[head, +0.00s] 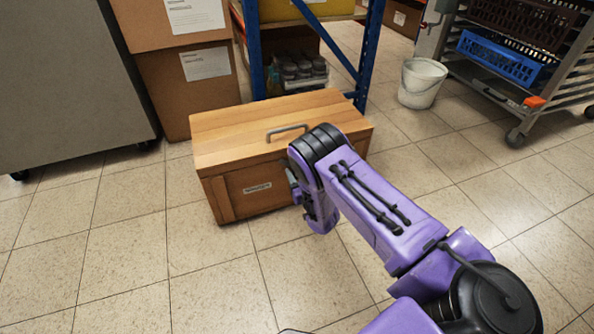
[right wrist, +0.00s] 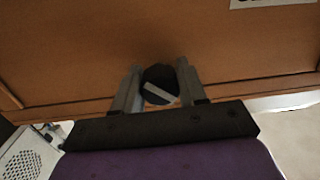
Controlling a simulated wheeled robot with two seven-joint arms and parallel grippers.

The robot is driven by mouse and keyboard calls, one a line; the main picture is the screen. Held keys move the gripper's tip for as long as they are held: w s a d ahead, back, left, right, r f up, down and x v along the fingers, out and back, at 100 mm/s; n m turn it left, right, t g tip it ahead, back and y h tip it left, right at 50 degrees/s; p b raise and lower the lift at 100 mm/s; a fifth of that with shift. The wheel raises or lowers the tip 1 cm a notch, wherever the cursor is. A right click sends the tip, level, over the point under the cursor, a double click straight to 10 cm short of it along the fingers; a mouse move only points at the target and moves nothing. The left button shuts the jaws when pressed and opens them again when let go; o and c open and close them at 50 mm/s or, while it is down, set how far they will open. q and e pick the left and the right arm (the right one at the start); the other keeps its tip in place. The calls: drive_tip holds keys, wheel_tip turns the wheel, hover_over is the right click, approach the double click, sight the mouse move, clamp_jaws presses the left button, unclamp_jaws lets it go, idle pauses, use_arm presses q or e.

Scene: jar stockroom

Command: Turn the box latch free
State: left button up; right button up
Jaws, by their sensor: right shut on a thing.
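The wooden box (head: 225,141) stands on the tiled floor with its lid down and a grey handle (head: 287,130) on top. The box latch (right wrist: 160,77) is a dark round knob with a pale stripe, on the brown front face in the right wrist view. The stripe slants a little off level. My right gripper (right wrist: 157,88) is shut on the latch, one grey finger on each side of it. In the head view my purple right arm hides the latch and most of the gripper. My left gripper is not in view.
Stacked cardboard boxes (head: 205,88) and a blue-posted shelf (head: 367,58) stand close behind the wooden box. A grey cabinet (head: 70,70) is at left. A white bucket (head: 421,82) and a wheeled rack (head: 510,92) are at right. Floor in front is clear.

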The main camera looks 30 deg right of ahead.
drive_tip(key=shift+n+p, duration=0.3)
drive_tip(key=shift+n, duration=0.6)
drive_tip(key=n, duration=0.3)
drive_tip(key=shift+s+h+p, duration=0.1)
drive_tip(key=shift+h+p, duration=0.2)
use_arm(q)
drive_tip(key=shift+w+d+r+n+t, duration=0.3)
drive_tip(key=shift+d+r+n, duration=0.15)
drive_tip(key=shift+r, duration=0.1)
use_arm(e)
drive_tip(key=shift+d+n+g, duration=0.1)
drive_tip(key=shift+n+g, duration=0.2)
drive_tip(key=shift+n, duration=1.2)
drive_tip(key=o, duration=1)
drive_tip(key=shift+d, duration=0.1)
drive_tip(key=shift+o, duration=0.2)
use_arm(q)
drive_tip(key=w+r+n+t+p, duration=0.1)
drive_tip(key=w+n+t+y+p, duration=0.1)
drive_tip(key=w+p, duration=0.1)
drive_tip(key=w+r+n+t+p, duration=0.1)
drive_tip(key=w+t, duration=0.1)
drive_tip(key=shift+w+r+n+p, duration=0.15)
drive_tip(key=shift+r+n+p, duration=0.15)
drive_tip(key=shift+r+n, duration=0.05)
use_arm(e)
drive_tip(key=v, duration=1)
drive_tip(key=shift+s, duration=0.25)
